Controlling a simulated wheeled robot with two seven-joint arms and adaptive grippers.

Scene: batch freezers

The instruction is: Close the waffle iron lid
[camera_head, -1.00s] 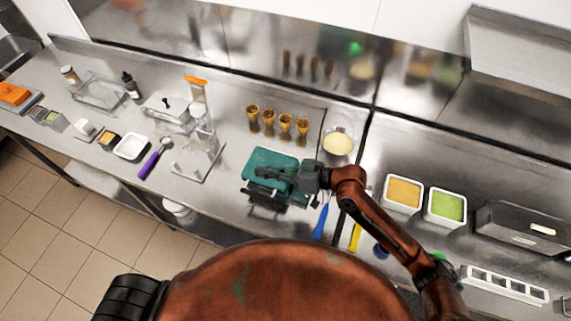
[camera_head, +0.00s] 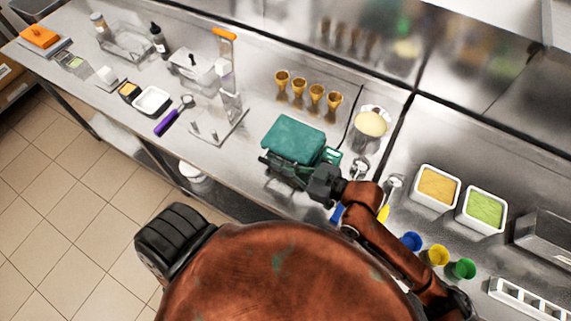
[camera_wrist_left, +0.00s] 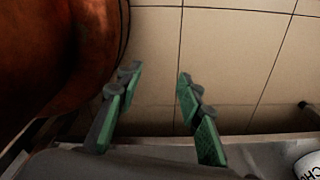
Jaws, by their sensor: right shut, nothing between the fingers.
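The waffle iron (camera_head: 293,138) is on the steel counter in the head view, its teal top showing as a flat, rounded slab. A narrow green part shows at its right side, and its front is partly hidden by my right arm. I cannot tell how far the lid is down. My right gripper (camera_head: 270,165) is shut and empty along the front edge of the waffle iron; whether it touches is unclear. My left gripper (camera_wrist_left: 155,90) shows in the left wrist view with its green-padded fingers apart and nothing between them, above the tiled floor near the counter edge.
Several waffle cones (camera_head: 308,93) stand behind the iron, beside a bowl of batter (camera_head: 371,124). Containers of orange (camera_head: 437,187) and green (camera_head: 484,208) filling stand to the right. A clear stand (camera_head: 222,122) and a purple-handled scoop (camera_head: 171,119) are to the left.

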